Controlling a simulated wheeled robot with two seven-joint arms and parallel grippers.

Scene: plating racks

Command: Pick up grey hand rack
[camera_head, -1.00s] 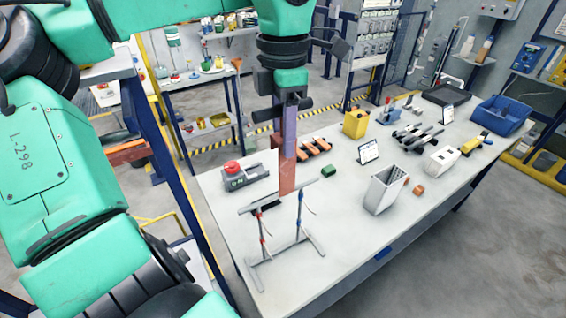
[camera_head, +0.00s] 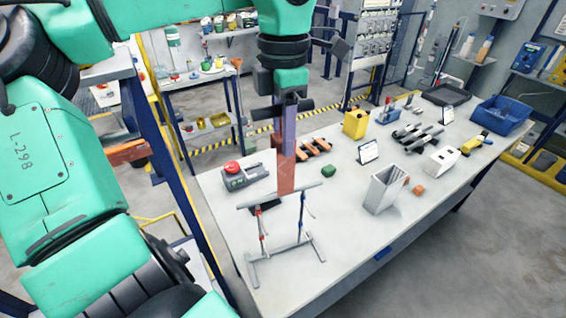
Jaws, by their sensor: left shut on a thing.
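The grey hand rack (camera_head: 277,249) is at the left front of the white table. It has a top bar, two uprights with small red and blue parts hanging by them, and a base with two feet. My left gripper (camera_head: 286,188) reaches down from above and is shut on the middle of the top bar. Its fingertips partly cover the bar. I cannot tell whether the feet touch the table. My right gripper is not in view.
A blue crate (camera_head: 500,115) is at the far right.

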